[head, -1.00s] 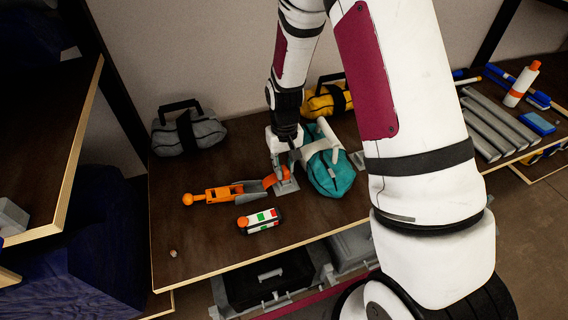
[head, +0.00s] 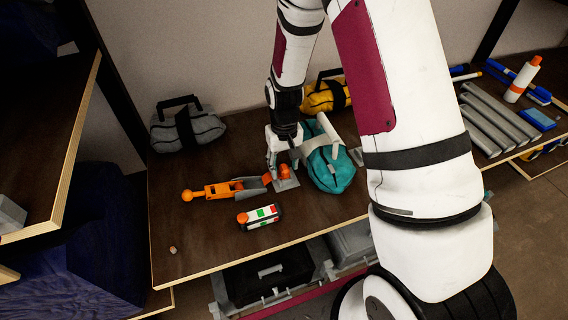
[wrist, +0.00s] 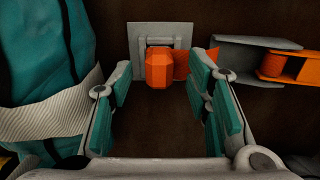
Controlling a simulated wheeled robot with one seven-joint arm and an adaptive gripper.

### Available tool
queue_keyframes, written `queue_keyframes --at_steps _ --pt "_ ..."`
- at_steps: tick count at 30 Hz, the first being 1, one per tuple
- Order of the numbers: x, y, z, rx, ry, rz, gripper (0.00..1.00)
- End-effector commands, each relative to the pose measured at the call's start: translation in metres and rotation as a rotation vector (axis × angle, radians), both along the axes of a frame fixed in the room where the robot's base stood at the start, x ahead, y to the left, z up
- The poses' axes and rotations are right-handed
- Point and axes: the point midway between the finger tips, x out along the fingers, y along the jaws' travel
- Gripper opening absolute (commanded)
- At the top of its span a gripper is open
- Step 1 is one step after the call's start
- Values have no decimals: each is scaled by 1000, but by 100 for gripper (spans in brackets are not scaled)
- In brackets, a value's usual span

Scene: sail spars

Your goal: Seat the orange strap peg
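The orange strap peg (wrist: 159,70) is a faceted orange block at a grey bracket on a square grey plate (wrist: 137,60). In the head view the peg (head: 284,172) stands at the plate (head: 288,185). An orange strap (wrist: 190,62) runs from beside the peg to a grey and orange piece (head: 220,189). My gripper (wrist: 160,85) is open, its teal-padded fingers on either side of the peg with visible gaps. In the head view my gripper (head: 283,165) is just above the plate. I cannot tell how deep the peg sits in the bracket.
A teal bag (head: 331,172) with a pale strap lies close to the right of my gripper. A white cylinder with coloured patches (head: 259,217) lies in front. A grey bag (head: 186,128) and a yellow bag (head: 322,98) are behind.

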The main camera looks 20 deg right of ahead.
Motion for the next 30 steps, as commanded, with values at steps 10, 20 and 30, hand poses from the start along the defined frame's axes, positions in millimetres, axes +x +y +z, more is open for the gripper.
queue_keyframes --at_steps 10,20,30 --pt "1 0 25 0 -4 0 45" --pt "1 0 90 0 -4 0 45" --pt "0 0 120 0 -1 0 45"
